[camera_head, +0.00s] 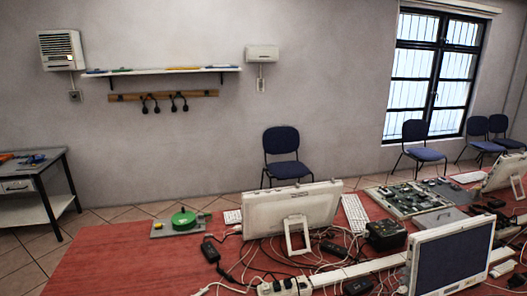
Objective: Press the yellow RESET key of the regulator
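No gripper of mine shows in the camera_head view. A dark boxy device (385,236) stands on the red table among the cables, right of centre; it may be the regulator, but I cannot tell for sure. I cannot make out a yellow RESET key on it. A green round object (184,220) sits on a grey plate (158,231) at the table's left, with small yellow spots beside it; I cannot tell what they are.
The red table (120,262) has free room at its left. A white monitor (291,209), another monitor (452,258), a power strip (284,287), black adapters and tangled cables crowd its middle and right. A blue chair (284,154) stands behind it. A side bench (32,187) is far left.

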